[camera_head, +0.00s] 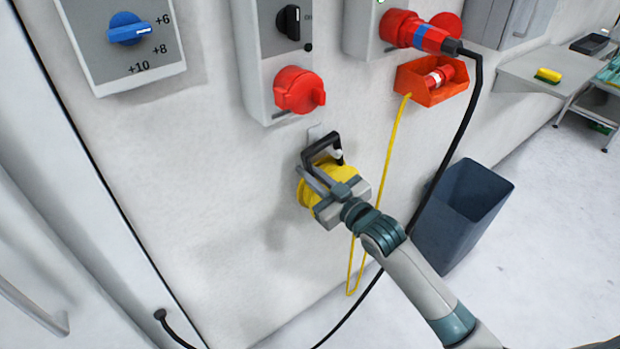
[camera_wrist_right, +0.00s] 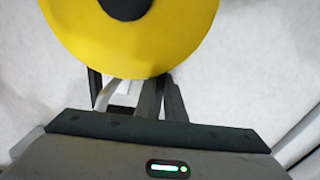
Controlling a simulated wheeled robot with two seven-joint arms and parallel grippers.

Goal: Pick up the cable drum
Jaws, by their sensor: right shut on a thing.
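A yellow cable (camera_head: 393,140) runs from an orange holder down in a loop beneath the drum. My right gripper (camera_head: 322,182) is at the drum and shut on it; its fingers are partly hidden. In the right wrist view the drum's yellow disc (camera_wrist_right: 78,45) with a dark centre fills the top, and the right gripper (camera_wrist_right: 138,100) lies below it. My left gripper is not in view.
A dark bin (camera_head: 457,215) stands on the floor right of my arm. A black cable (camera_head: 478,95) hangs behind my arm. A bench with a yellow sponge (camera_head: 548,75) is at the far right.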

